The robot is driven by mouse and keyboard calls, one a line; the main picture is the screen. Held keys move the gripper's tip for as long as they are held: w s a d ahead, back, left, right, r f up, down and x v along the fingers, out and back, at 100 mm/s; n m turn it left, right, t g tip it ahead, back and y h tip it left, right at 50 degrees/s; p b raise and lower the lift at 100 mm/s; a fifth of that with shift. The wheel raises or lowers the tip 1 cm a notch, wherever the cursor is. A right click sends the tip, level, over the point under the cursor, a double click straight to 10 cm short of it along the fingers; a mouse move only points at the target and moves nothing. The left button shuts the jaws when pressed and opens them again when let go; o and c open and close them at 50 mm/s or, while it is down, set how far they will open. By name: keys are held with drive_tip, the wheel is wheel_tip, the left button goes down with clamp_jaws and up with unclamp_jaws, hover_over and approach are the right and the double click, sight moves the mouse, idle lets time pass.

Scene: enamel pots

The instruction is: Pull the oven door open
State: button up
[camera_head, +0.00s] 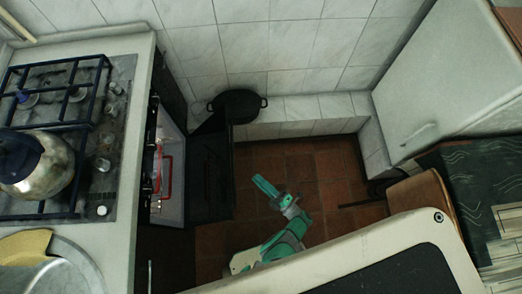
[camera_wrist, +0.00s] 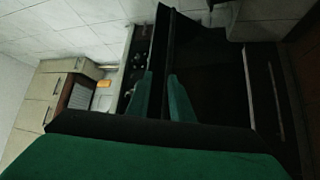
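The oven door (camera_head: 211,175) is a dark panel. It stands well open, out from the oven front, to the right of the lit cavity (camera_head: 170,190). In the wrist view a large dark panel (camera_wrist: 215,85), apparently the door, fills the area beyond my fingers. My green gripper (camera_head: 262,186) is to the right of the door's outer edge, with floor showing between them in the head view. In the wrist view its two fingers (camera_wrist: 160,88) are apart. A dark edge shows between them, but nothing is clearly gripped. I cannot make out the handle for certain.
A red-framed item (camera_head: 164,174) shows in the oven. The hob (camera_head: 122,75) above holds a metal kettle (camera_head: 58,172). A black pot (camera_head: 238,105) stands on the tiled ledge by the back wall. Tiled floor (camera_head: 325,180) is open to my gripper's right; a white cabinet (camera_head: 440,75) stands beyond.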

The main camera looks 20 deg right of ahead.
drive_tip(key=shift+s+d, duration=0.15)
drive_tip(key=shift+s, duration=0.15)
